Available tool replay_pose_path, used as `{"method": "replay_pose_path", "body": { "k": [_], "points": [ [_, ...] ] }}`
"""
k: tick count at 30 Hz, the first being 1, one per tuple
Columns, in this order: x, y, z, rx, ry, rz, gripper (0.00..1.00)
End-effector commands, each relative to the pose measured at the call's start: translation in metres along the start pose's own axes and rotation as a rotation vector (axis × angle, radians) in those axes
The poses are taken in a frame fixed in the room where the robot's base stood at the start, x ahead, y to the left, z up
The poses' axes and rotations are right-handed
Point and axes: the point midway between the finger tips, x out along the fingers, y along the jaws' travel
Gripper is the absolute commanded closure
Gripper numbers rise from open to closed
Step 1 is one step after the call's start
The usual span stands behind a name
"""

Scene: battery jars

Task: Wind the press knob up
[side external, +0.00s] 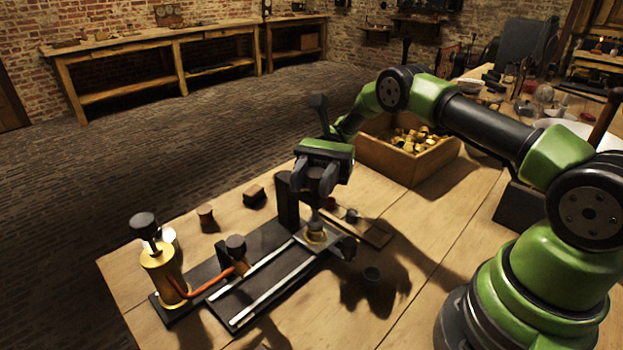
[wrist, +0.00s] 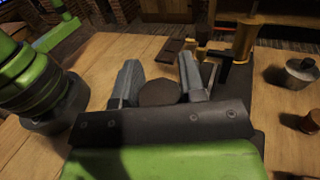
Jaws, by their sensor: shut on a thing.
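My gripper (side external: 318,184) is over the press at the right end of the dark rail base, pointing down. In the wrist view its two grey fingers (wrist: 158,88) are shut on a dark round knob, the press knob (wrist: 159,93), one finger on each side. The side view mostly hides the knob behind the fingers. The press's black upright (side external: 287,203) stands just left of the gripper.
A brass cylinder (side external: 163,275) with a black knob stands at the base's left end, joined by an orange tube to a smaller brass fitting (side external: 239,262). A wooden crate (side external: 385,160) of brass pieces stands behind. Small blocks lie on the table, whose front right is mostly clear.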

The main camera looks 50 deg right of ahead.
Motion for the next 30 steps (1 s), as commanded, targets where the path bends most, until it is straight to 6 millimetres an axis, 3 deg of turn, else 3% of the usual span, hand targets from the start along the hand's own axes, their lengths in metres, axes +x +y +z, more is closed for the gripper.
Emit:
{"method": "replay_pose_path", "body": {
  "k": [6,7,10,30],
  "points": [
    [0.0000,-0.0001,-0.0001,0.000,0.001,0.000,0.86],
    [0.0000,-0.0001,-0.0001,0.000,0.001,0.000,0.58],
    [0.0000,-0.0001,-0.0001,0.000,0.001,-0.001,0.37],
    [-0.0002,-0.0002,0.0008,-0.004,-0.004,-0.072,0.37]
  ]
}}
